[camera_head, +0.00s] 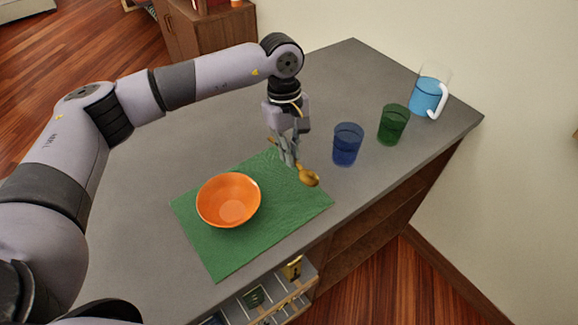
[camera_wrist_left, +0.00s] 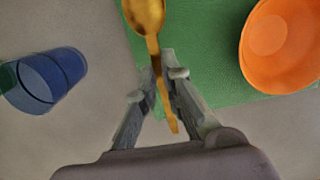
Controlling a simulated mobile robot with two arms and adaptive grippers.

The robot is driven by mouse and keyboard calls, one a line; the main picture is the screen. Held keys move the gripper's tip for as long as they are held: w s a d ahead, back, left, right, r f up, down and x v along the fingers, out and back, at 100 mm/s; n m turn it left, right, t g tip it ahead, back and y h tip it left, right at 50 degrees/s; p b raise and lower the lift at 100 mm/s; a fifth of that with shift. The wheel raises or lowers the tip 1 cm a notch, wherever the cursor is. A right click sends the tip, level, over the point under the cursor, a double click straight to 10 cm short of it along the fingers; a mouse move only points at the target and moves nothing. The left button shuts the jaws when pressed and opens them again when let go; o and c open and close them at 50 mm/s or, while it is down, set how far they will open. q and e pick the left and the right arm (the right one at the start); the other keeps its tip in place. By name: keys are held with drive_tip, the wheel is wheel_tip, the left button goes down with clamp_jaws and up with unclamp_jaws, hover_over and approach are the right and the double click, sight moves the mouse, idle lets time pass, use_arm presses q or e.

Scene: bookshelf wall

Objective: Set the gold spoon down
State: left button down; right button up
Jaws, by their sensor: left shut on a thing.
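The gold spoon (camera_head: 308,177) is in my left gripper (camera_head: 291,162), over the far right part of the green placemat (camera_head: 228,249). In the left wrist view the spoon (camera_wrist_left: 147,15) has its bowl at the top and its handle between the fingers of my left gripper (camera_wrist_left: 163,82). The fingers are shut on the handle. I cannot tell how high the spoon is above the mat. An orange bowl (camera_head: 229,201) sits on the mat, left of the spoon. My right gripper is not in view.
A blue glass (camera_head: 347,145), a green glass (camera_head: 393,124) and a pitcher of blue liquid (camera_head: 427,97) stand right of the mat on the grey counter (camera_head: 345,75). The counter's front edge drops to open shelves (camera_head: 262,300). The counter behind the gripper is clear.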

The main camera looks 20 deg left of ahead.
sight(291, 182)
use_arm(q)
wheel_tip(291, 182, down, 3)
wheel_tip(291, 182, down, 4)
drive_tip(key=shift+r+p, duration=0.1)
drive_tip(key=shift+p, duration=0.8)
drive_tip(key=shift+f, duration=0.35)
drive_tip(key=c, duration=1.7)
unclamp_jaws()
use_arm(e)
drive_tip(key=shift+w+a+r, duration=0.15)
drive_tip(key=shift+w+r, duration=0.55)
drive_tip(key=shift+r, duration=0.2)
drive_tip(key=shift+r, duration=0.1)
